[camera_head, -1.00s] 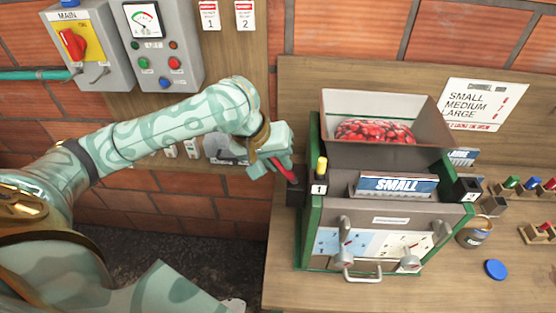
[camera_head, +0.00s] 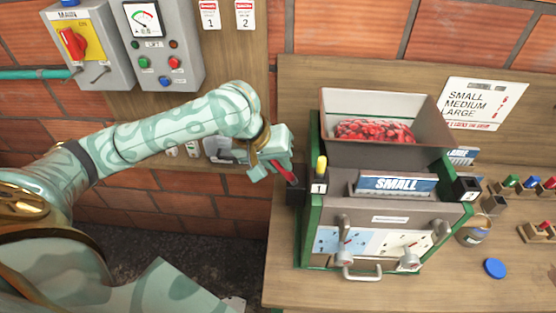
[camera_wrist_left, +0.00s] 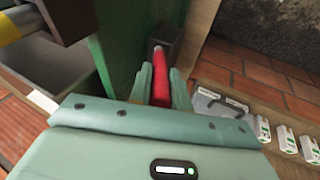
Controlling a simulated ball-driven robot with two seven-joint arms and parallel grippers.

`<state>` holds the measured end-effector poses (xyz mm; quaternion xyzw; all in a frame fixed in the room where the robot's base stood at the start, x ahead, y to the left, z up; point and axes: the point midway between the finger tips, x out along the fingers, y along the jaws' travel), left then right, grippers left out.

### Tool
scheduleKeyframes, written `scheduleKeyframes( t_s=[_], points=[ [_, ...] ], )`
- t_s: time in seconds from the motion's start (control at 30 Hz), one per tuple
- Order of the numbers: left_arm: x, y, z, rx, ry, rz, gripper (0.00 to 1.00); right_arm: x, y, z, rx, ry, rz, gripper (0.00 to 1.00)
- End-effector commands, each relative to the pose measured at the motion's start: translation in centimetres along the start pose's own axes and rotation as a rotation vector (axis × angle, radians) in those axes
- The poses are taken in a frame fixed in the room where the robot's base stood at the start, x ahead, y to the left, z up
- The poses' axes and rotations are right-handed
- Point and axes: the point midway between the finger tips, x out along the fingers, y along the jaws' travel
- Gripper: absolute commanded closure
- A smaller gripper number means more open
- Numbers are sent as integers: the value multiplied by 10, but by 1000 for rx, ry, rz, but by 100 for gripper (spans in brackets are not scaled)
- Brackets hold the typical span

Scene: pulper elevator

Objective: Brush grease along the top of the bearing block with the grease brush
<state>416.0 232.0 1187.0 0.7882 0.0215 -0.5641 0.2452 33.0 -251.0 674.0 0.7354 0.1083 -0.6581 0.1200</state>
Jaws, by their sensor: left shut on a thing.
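My left gripper (camera_head: 274,158) is shut on the red handle (camera_head: 284,172) of the grease brush, just left of the machine. In the left wrist view the red brush handle (camera_wrist_left: 160,80) stands between the two fingers and points away from me. Its far end is by a small dark block (camera_head: 296,192) on the machine's left side; the bristles are hidden, and I cannot tell whether they touch it. A dark block marked 1 (camera_head: 319,187), with a yellow piece on top, is just right of it. No label says which is the bearing block. My right gripper is out of view.
The machine (camera_head: 390,215) has a hopper with red fruit (camera_head: 374,131), a SMALL sign (camera_head: 397,185) and front levers. A tin (camera_head: 474,231) and a blue disc (camera_head: 495,268) are to its right. Electrical boxes (camera_head: 160,45) hang on the wall at upper left.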

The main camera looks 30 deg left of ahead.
Motion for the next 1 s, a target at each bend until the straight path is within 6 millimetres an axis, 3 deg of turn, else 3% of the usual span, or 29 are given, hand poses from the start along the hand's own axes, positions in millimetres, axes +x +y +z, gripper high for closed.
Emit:
scheduleKeyframes(
  t_s=[1.0],
  points=[
    [4,-2,-25,-1,0,1,100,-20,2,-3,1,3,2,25]
  ],
)
